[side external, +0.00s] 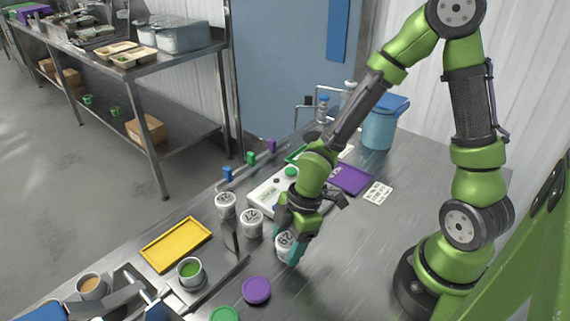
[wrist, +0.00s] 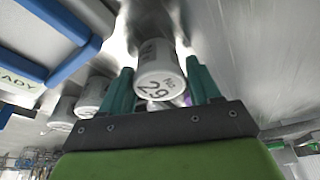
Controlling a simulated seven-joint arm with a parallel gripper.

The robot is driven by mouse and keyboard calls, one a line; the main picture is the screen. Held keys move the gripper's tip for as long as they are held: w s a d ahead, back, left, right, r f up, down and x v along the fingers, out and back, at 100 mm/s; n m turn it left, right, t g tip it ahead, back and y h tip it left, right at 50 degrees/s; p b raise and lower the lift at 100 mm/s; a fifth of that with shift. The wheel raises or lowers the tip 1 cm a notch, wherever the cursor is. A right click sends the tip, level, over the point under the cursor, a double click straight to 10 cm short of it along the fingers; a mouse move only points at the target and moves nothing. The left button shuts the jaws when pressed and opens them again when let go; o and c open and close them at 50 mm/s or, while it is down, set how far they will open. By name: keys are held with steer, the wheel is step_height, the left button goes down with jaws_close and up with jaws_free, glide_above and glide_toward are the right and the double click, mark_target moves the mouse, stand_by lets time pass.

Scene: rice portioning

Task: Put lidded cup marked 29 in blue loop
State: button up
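A white lidded cup marked 29 (wrist: 158,82) sits between the two teal fingers of my gripper (wrist: 161,78) in the wrist view, with its number facing the camera. The fingers lie close along both sides of the cup; I cannot tell whether they press on it. In the side view the cup (side external: 283,242) is partly covered by my gripper (side external: 288,245), low over the steel table. I cannot tell whether its base touches the table. A blue tag (side external: 227,173) stands at the table's far-left edge. Blue bars (wrist: 62,62) show at the upper left of the wrist view; a full loop is not clear.
Two similar white cups (side external: 225,205) (side external: 251,222) stand left of my gripper. A yellow tray (side external: 175,244), a green-filled cup (side external: 190,272) and a purple disc (side external: 256,290) lie nearer. A white scale-like device (side external: 268,194) is behind. Bare table (side external: 345,255) lies to the right.

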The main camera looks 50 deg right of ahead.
steer(key=shift+o, duration=1.3)
steer(key=shift+r, duration=0.1)
steer(key=s+d+r+m+t, duration=0.1)
steer(key=d+r+m+t, duration=0.1)
steer(key=r+m, duration=0.3)
steer(key=s+d+r+m+t+h, duration=0.1)
steer(key=r+m, duration=0.4)
steer(key=r, duration=0.5)
steer(key=s+d+r+m+t, duration=0.2)
steer(key=s+d+r+m, duration=0.1)
steer(key=d+r+m, duration=0.2)
step_height(320, 180, up, 2)
steer(key=shift+d+r+m+t, duration=0.2)
steer(key=shift+m+t, duration=0.1)
steer(key=shift+m, duration=0.3)
steer(key=shift+o, duration=0.3)
steer(key=shift+s+d+r+m, duration=0.15)
steer(key=shift+s+r+m, duration=0.1)
steer(key=shift+m, duration=0.35)
